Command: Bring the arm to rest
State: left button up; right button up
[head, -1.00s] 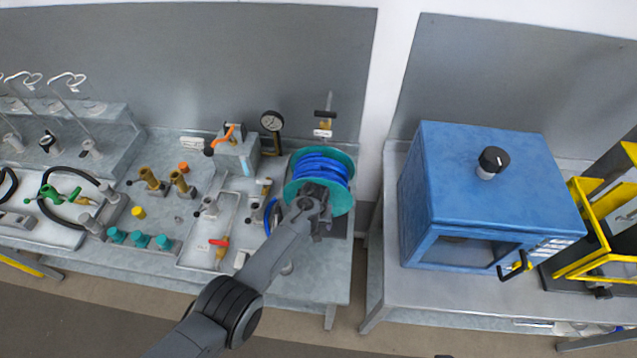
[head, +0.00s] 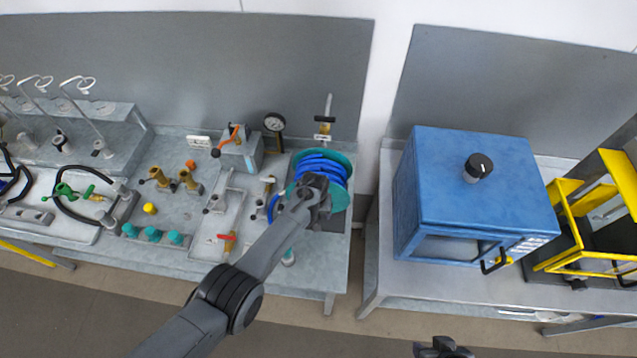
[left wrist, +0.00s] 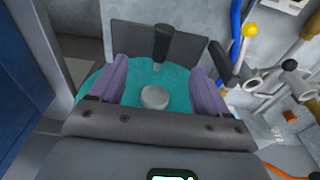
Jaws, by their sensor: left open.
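My left arm comes in from the lower left in the head view. Its gripper (head: 320,203) is over the near part of the teal reel (head: 342,196) wound with blue hose (head: 318,163). In the left wrist view the two purple-grey fingers (left wrist: 160,92) are spread apart with nothing between them. Beyond them are the teal reel face (left wrist: 137,87), its grey hub (left wrist: 154,98) and a black handle (left wrist: 162,42). I cannot tell whether the fingers touch the reel. The tip of my right gripper (head: 443,347) shows at the bottom edge of the head view; its jaws are unclear.
A pressure gauge (head: 274,122) and an upright valve (head: 323,132) stand behind the reel. Brass, teal and red-handled fittings crowd the bench to the left. A blue cabinet (head: 470,195) and a yellow frame (head: 575,225) stand on the right bench. The floor in front is open.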

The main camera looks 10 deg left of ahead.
pick_arm(q)
jog(key=shift+s+a+f, duration=0.25)
jog(key=shift+s+f, duration=0.15)
jog(key=shift+s, duration=0.05)
jog(key=s+a+r+t, duration=0.1)
jog(key=s+a, duration=0.3)
jog(key=s, duration=0.4)
jog(key=s+a, duration=0.4)
jog(key=s, duration=0.5)
jog(key=s+a+r+m+t, duration=0.1)
jog(key=s+a+r+m, duration=0.1)
jog(key=s+r, duration=1.2)
jog(key=s+a, duration=0.1)
jog(key=s, duration=0.2)
jog(key=shift+s+r+m, duration=0.2)
jog(key=shift+s+m, duration=0.1)
jog(key=shift+s, duration=0.05)
